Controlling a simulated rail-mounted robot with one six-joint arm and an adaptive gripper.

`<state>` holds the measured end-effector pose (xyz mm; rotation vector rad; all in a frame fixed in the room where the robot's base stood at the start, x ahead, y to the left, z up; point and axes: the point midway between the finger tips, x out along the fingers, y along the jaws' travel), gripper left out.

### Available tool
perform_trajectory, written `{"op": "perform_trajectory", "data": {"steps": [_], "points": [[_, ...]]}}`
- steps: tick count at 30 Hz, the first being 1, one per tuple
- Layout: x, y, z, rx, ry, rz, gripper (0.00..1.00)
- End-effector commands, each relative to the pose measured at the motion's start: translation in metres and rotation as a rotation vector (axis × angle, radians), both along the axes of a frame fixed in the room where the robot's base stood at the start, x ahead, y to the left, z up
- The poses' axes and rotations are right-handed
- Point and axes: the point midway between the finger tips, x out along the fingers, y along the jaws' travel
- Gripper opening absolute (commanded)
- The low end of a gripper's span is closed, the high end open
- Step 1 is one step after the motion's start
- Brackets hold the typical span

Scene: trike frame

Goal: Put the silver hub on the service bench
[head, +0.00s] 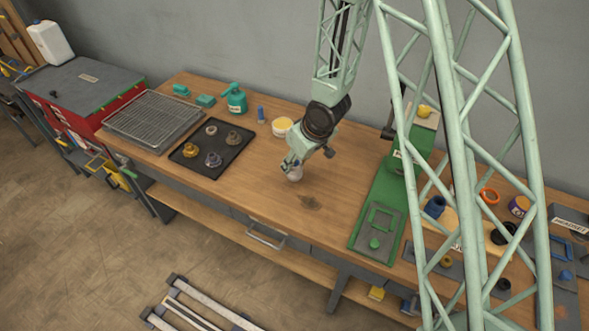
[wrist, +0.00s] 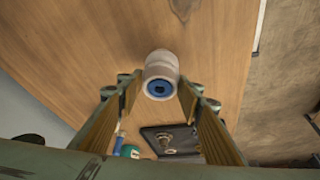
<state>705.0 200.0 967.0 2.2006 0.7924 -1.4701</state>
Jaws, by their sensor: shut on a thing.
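My gripper (head: 292,164) is shut on a pale silver, round hub (head: 295,174), low over the middle of the wooden service bench (head: 255,190). In the wrist view the silver hub (wrist: 161,70) sits between the tips of the two fingers (wrist: 160,88), its blue centre facing the camera. Bare wood of the bench (wrist: 90,40) shows behind it. I cannot tell whether the hub touches the bench top.
A dark tray (head: 184,158) with several round parts lies to the left, beside a wire rack (head: 150,118). A green fixture (head: 370,215) is to the right. Bench around the hub is clear.

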Motion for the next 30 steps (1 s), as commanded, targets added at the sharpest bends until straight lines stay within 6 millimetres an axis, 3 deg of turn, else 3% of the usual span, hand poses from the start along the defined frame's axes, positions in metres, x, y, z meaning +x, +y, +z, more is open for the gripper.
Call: {"op": "perform_trajectory", "data": {"steps": [10, 27, 28, 30], "points": [[0.000, 0.000, -0.029, 0.000, 0.000, 0.001, 0.19], [0.000, 0.000, -0.034, 0.000, -0.001, 0.001, 0.19], [0.000, 0.000, -0.034, 0.000, 0.000, 0.001, 0.35], [0.000, 0.000, -0.034, 0.000, 0.000, 0.001, 0.41]]}}
